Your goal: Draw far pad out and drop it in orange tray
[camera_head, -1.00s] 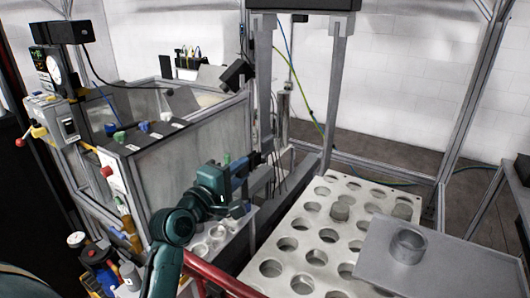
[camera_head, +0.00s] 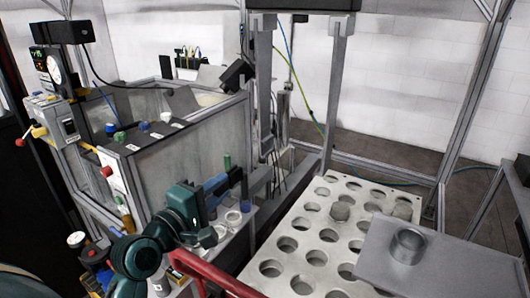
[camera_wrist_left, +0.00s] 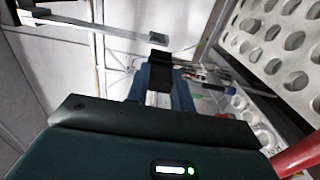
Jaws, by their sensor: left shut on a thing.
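My left gripper (camera_head: 236,181) has blue fingers and is beside the gantry's metal frame (camera_head: 268,135), apart from it in the head view. It is shut on a small dark piece, seemingly the pad (camera_head: 244,194), which hangs upright at the fingertips. I cannot make out the other pad on the gantry. No orange tray shows clearly in either view. My right gripper is not in view.
Small white round cups (camera_head: 232,216) stand on a ledge just below the gripper. A white plate with several round holes (camera_head: 318,235) and a grey metal plate with a ring (camera_head: 450,262) lie right. A red bar (camera_head: 205,272) crosses in front. A walled cabinet (camera_head: 190,165) stands left.

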